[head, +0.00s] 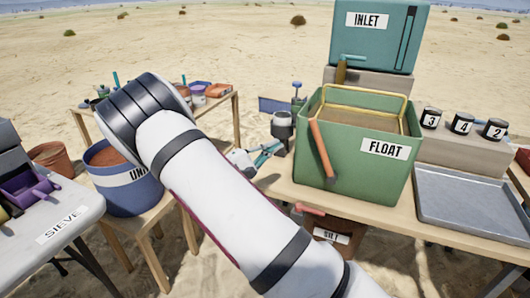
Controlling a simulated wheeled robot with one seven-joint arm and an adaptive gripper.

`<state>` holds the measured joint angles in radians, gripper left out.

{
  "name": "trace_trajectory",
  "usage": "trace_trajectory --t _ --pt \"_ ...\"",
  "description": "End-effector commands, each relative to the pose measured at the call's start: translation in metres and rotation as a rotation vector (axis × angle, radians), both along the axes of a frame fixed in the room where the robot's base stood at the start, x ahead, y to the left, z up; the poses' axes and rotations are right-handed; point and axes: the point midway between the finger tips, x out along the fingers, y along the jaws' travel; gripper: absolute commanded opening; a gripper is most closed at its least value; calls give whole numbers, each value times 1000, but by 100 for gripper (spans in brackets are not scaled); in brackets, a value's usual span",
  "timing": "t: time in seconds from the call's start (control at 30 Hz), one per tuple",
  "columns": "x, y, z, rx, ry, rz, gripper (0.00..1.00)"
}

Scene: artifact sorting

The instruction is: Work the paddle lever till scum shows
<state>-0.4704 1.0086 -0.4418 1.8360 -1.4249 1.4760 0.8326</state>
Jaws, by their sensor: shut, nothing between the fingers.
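The green float tank (347,178), labelled FLOAT, stands on the wooden table in the head view. An orange paddle lever (321,150) slants down across its left front corner. A yellow frame (360,91) rises around the top of the tank. The surface inside (365,119) looks tan-brown; I cannot make out any scum on it. My arm crosses the picture from the bottom right to the upper left.
A teal INLET tank (378,38) stands behind. A metal tray (467,196) and several numbered dark jars (462,124) are at right. A blue bucket (124,185) and the SIEVE table (68,231) are at left.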

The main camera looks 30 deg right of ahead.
Motion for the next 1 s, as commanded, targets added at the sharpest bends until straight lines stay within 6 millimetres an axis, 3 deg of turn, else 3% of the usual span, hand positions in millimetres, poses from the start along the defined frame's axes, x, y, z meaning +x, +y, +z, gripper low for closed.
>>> trace_trajectory --t 0.27,0.4,0.63,1.0 --pt "5 -54 12 1 -1 -4 0" --pt "-9 -66 20 3 1 -3 0" --pt "-18 -77 26 2 -1 -1 0" --pt "-18 -78 27 3 -2 -1 0"
